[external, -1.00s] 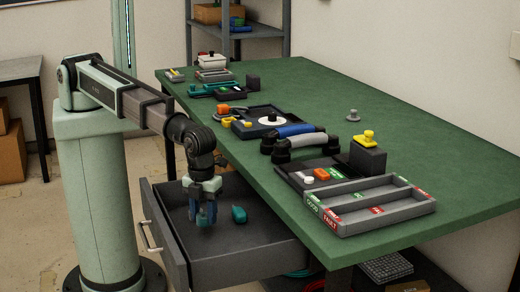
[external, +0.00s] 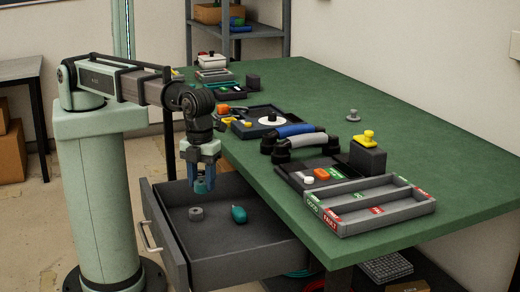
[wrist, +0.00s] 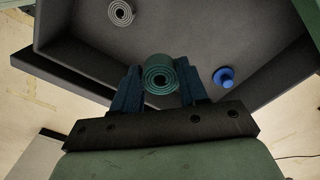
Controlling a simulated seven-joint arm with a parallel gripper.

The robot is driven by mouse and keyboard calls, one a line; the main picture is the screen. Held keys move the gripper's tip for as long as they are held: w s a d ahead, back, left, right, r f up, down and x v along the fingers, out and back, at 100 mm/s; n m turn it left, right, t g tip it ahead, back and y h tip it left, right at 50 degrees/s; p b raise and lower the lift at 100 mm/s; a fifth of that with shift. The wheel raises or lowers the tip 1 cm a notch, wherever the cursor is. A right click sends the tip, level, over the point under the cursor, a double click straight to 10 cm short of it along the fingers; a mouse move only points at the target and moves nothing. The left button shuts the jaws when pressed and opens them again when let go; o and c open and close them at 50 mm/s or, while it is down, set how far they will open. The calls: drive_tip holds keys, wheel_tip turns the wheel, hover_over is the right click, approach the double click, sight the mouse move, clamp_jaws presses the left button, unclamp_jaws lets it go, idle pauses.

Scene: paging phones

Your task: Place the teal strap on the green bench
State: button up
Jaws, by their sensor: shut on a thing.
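The teal strap (wrist: 159,80) is a rolled coil, seen end-on between my fingers in the wrist view. My gripper (external: 201,184) is shut on it and holds it above the open grey drawer. In the external view only a bit of the strap shows between the fingertips. The green bench (external: 400,137) stands right of the drawer, its top higher than the drawer floor. My gripper is left of the bench's near edge.
In the drawer (external: 277,233) lie a grey coil (external: 196,213) and a small teal item (external: 239,214). The bench holds handsets, dark trays and a divided grey tray (external: 372,222). Its far right is mostly clear.

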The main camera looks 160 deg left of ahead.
wheel_tip(320, 180, up, 17)
drive_tip(key=s+a+n, duration=0.3)
drive_tip(key=s+a, duration=0.1)
drive_tip(key=a, duration=1.3)
drive_tip(key=n, duration=0.6)
hover_over(318, 120)
wheel_tip(318, 120, down, 4)
drive_tip(key=shift+w+f, duration=0.1)
drive_tip(key=shift+f, duration=5.5)
drive_tip(key=shift+f, duration=0.1)
